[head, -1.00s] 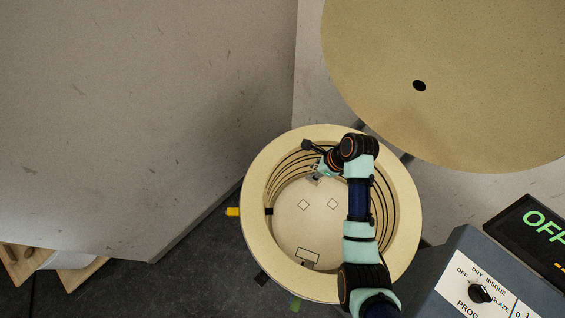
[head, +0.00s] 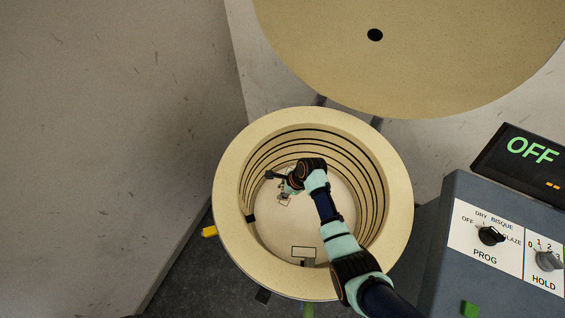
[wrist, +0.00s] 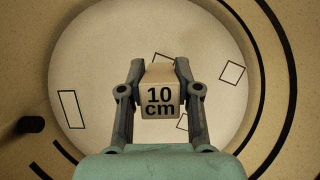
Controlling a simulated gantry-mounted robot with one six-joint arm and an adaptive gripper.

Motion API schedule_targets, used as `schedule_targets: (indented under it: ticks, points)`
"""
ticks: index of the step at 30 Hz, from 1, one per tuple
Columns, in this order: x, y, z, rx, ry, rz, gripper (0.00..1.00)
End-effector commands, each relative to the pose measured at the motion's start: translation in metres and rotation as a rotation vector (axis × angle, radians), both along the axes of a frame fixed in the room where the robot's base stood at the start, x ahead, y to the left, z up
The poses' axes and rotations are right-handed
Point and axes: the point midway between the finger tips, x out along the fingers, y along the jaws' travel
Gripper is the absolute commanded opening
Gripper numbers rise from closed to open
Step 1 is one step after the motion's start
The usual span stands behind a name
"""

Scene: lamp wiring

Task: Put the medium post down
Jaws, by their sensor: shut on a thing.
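My gripper (wrist: 160,66) is shut on the medium post, a pale tan block marked "10 cm" (wrist: 160,101), in the wrist view. The post is between both fingers with its label facing the camera. In the head view my gripper (head: 286,193) is low inside the round kiln (head: 231,208), left of its middle. The pale round floor (head: 335,215) is below it. Square outlines on the floor lie around the post; one is clear at the upper right in the wrist view (wrist: 232,73), and others are partly hidden. I cannot tell whether the post touches the floor.
A rectangle outline (head: 303,252) is at the near side of the floor; it also shows at left in the wrist view (wrist: 70,110). Dark-grooved walls surround my arm. The open lid (head: 430,55) is behind. A control box (head: 455,225) and an "OFF" display (head: 530,150) stand right.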

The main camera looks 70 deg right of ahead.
Motion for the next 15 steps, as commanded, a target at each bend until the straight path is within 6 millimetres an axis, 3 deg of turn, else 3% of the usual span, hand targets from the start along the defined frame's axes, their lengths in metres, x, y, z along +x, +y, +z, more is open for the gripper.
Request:
schedule_targets:
  ticks: [1,8,15]
  points:
    - [0.0,0.0,-0.008,0.0,-0.001,0.0,0.0]
    - [0.001,-0.001,-0.015,-0.001,-0.001,0.0,0.0]
    - [0.001,-0.001,-0.054,0.0,-0.001,0.0,0.0]
